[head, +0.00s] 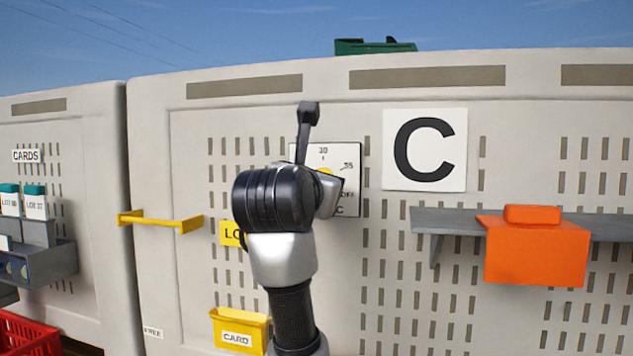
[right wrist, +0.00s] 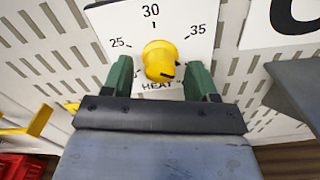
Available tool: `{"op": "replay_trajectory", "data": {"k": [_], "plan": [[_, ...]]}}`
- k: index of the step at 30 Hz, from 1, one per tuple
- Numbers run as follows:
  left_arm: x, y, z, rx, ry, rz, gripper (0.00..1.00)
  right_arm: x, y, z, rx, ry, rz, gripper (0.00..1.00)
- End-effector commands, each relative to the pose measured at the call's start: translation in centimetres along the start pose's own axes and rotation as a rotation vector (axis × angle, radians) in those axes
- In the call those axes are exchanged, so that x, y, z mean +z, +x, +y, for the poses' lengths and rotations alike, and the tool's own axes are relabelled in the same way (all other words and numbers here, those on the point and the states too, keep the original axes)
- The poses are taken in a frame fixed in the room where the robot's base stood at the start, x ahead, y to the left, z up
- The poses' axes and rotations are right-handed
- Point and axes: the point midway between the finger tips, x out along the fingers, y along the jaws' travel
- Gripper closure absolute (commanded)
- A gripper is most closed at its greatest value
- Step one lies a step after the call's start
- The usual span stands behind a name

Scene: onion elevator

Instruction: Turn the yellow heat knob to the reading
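The yellow heat knob (right wrist: 158,58) sits on a white dial plate with marks 25, 30 and 35 and the word HEAT. Its dark pointer mark is at the lower right of the knob, away from the numbers. In the head view the knob (head: 326,171) is mostly hidden behind my right gripper (head: 318,150), and OFF shows at the plate's lower right. In the right wrist view my right gripper (right wrist: 160,76) is open, with one green-padded finger on each side of the knob and gaps between. My left gripper is in neither view.
Right of the dial are a white C sign (head: 424,150) and a grey shelf (head: 450,222) with an orange box (head: 537,250). A yellow bar (head: 160,222) sticks out at left. A yellow CARD holder (head: 238,333) is below. A red crate (head: 28,335) stands at lower left.

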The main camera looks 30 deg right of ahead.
Motion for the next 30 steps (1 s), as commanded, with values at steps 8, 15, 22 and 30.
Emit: {"op": "replay_trajectory", "data": {"k": [8,15,22,30], "plan": [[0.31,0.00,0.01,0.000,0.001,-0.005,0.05,0.03,-0.04,0.00,0.000,0.000,0.000,0.84],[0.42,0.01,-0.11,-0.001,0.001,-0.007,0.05,0.03,-0.06,0.00,0.000,-0.010,0.000,0.91],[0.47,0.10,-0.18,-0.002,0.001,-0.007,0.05,0.01,-0.07,0.02,0.001,-0.092,0.000,0.91],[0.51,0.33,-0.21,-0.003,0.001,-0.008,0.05,0.01,-0.11,0.05,0.004,-0.305,0.000,0.91]]}}
